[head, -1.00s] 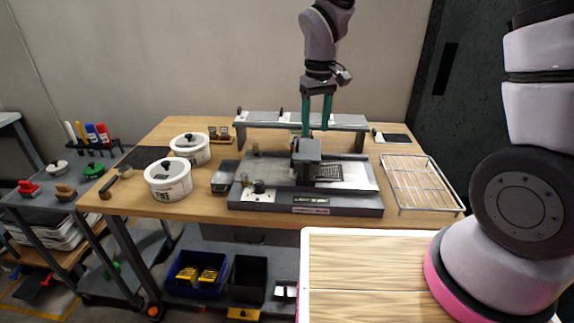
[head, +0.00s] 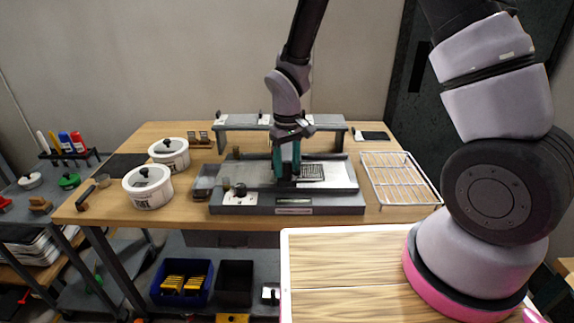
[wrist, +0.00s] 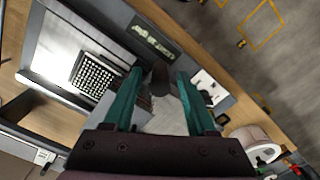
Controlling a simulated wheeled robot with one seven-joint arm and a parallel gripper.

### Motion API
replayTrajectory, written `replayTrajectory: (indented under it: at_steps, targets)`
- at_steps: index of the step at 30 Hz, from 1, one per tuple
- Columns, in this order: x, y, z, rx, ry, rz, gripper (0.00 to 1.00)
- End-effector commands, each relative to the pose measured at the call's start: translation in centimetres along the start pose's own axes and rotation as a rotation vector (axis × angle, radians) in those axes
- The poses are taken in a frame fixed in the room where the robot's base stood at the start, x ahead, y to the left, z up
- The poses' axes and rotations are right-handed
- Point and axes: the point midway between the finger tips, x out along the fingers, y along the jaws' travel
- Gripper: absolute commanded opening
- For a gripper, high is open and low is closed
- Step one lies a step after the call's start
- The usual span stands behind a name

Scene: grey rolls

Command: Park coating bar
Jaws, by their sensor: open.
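A flat coater (head: 330,205) with a grey base and pale bed stands mid-table. A black perforated square (head: 312,172) lies on its bed and also shows in the wrist view (wrist: 93,76). My gripper (head: 287,175), with teal fingers, points down over the bed, just left of the square. In the wrist view my gripper (wrist: 160,72) is open, with a dark grey block (wrist: 160,78) between its fingertips. This may be the coating bar's carriage; contact cannot be told. My fingers hide most of it in the head view. A long grey rack (head: 240,121) with white labels stands behind the coater.
Two white lidded tubs (head: 147,187) (head: 169,153) stand left of the coater. A wire rack (head: 400,180) lies to the right. A small knob (head: 240,188) stands on the coater's front left.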

Motion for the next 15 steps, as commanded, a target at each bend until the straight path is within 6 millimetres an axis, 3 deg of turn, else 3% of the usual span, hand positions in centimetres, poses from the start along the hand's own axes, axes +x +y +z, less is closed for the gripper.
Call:
replayTrajectory:
  at_steps: [5, 6, 10, 15]
  targets:
    - [0.01, -0.01, 0.01, 0.0, 0.0, 0.0, 0.57]
    - [0.01, -0.01, 0.01, 0.0, 0.0, 0.0, 0.53]
    - [0.0, -0.01, 0.01, 0.0, 0.0, 0.0, 0.03]
    - [-0.01, -0.01, 0.01, 0.0, 0.0, 0.0, 0.0]
